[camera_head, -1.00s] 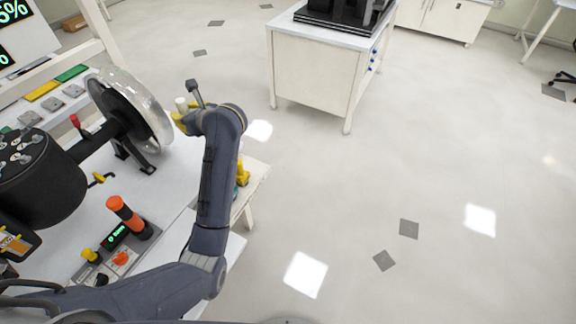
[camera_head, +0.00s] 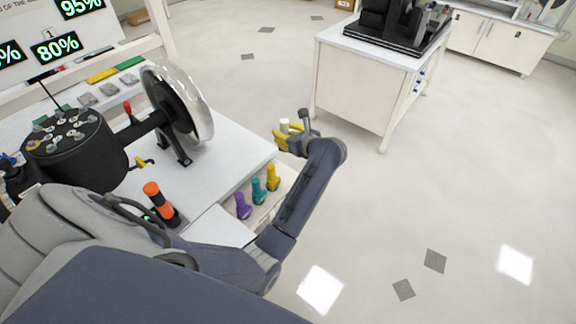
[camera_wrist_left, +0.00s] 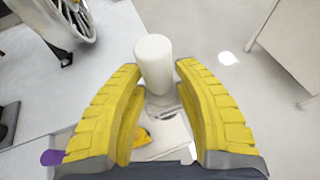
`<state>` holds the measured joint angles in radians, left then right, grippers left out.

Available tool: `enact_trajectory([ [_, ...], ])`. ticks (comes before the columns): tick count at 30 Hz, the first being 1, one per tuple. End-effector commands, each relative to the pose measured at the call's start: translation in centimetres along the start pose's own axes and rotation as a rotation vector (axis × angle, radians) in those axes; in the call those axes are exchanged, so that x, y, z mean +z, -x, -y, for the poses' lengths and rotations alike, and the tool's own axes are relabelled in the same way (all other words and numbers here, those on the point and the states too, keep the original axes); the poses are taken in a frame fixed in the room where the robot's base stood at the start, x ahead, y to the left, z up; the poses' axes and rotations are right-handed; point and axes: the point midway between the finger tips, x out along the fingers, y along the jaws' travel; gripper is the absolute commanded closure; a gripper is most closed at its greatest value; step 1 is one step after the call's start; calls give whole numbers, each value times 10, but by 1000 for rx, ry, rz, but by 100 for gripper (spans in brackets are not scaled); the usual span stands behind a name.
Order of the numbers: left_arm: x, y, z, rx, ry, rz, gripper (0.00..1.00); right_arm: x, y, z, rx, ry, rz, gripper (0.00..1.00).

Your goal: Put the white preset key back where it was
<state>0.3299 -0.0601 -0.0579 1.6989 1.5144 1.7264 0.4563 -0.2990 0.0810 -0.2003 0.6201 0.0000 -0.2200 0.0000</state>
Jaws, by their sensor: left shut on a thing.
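The white preset key (camera_head: 284,124) is held in my left gripper (camera_head: 290,138), beyond the right end of the rig's table. In the left wrist view the pale cylindrical key (camera_wrist_left: 153,58) stands up between the two yellow fingers (camera_wrist_left: 160,82), which are shut on it; its lower part is partly hidden. A purple key (camera_head: 243,206), a teal key (camera_head: 258,190) and a yellow key (camera_head: 273,177) stand in a row on a pale ledge at the table's right side, nearer than the gripper. My right gripper is not in view.
A wheel with a clear rim (camera_head: 202,112) stands on the table left of the gripper. A black drum (camera_head: 75,150) and an orange-and-black handle (camera_head: 160,203) are further left. A white cabinet (camera_head: 365,85) stands behind; open floor lies to the right.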

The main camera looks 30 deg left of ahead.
Motion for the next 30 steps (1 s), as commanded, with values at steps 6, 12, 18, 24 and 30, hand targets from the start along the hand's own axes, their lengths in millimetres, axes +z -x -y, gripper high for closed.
enact_trajectory([
  [6,-46,-20,0,1,-6,1,97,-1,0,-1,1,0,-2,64],
  [12,-81,-34,1,-1,-4,1,97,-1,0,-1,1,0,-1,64],
  [18,-100,-41,2,-1,0,1,97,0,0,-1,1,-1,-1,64],
  [24,-109,-45,2,-1,0,0,97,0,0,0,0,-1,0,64],
  [30,-130,-54,2,-1,-2,0,97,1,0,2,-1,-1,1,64],
])
